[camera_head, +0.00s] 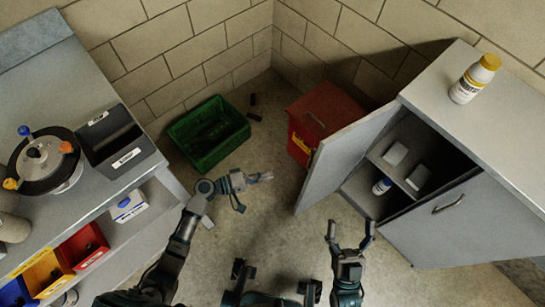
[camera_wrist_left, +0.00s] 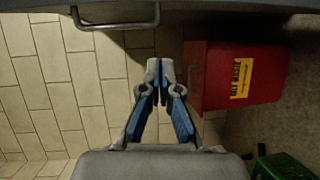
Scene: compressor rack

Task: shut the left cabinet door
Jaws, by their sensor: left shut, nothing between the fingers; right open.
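The grey left cabinet door (camera_head: 345,160) stands swung open at the left end of the grey cabinet (camera_head: 445,85). In the left wrist view, a grey panel with a bar handle (camera_wrist_left: 115,24) crosses the top, apparently this door's outer face. My left gripper (camera_head: 268,177) is to the left of the door, apart from it in the head view. Its fingers (camera_wrist_left: 160,72) are shut and empty, below and right of the handle in the wrist view. My right gripper (camera_head: 350,230) is open and empty, in front of the cabinet opening.
The right cabinet door (camera_head: 450,222) is closed. Small boxes and a bottle (camera_head: 382,186) stand inside; a yellow-capped bottle (camera_head: 475,78) stands on top. A red bin (camera_head: 325,112) is behind the open door, a green crate (camera_head: 208,135) further left. A workbench (camera_head: 75,75) is at left.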

